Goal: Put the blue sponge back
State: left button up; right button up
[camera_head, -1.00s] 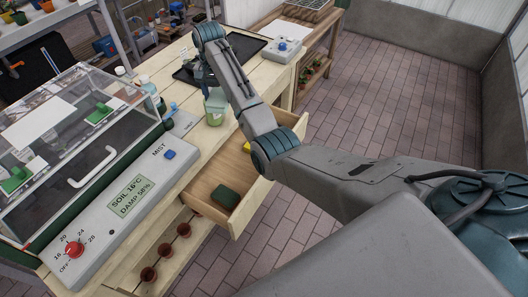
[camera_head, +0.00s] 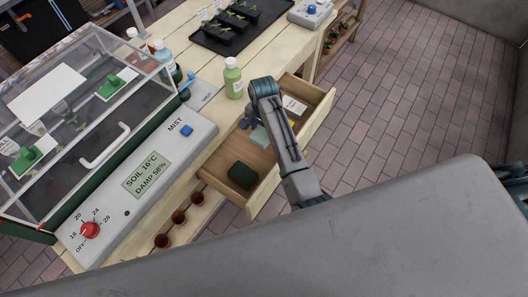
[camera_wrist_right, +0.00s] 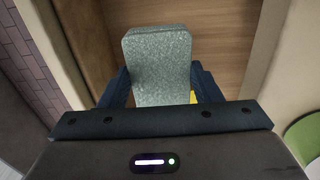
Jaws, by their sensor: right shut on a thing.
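The blue sponge (camera_wrist_right: 158,62), a pale grey-blue speckled block, stands between the dark fingers of my right gripper (camera_wrist_right: 160,88) in the right wrist view. The gripper is shut on it. In the head view the sponge (camera_head: 260,137) shows beside my right wrist, over the open wooden drawer (camera_head: 215,181). The drawer's wooden floor lies behind the sponge in the wrist view; I cannot tell whether the sponge touches it. My arm hides the fingers and part of the drawer in the head view. My left gripper is not in view.
A dark green block (camera_head: 242,174) lies in the drawer's near end, and a white-labelled item (camera_head: 294,104) in its far end. A bit of yellow (camera_wrist_right: 193,97) shows beside the sponge. A green bottle (camera_head: 233,79) stands on the bench close to the drawer.

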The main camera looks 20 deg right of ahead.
aim_at(264, 138)
jog(key=f, duration=0.4)
jog(key=shift+s+f+p, duration=0.15)
jog(key=shift+s+p, duration=0.05)
jog(key=shift+p, duration=0.2)
jog(key=shift+f, duration=0.75)
notch_tip(264, 138, down, 4)
jog(key=shift+r, duration=0.1)
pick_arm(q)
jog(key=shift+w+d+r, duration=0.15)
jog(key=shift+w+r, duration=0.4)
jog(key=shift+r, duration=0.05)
pick_arm(e)
jog(key=shift+f, duration=0.2)
jog(key=o, duration=0.9)
jog(key=shift+r, duration=0.15)
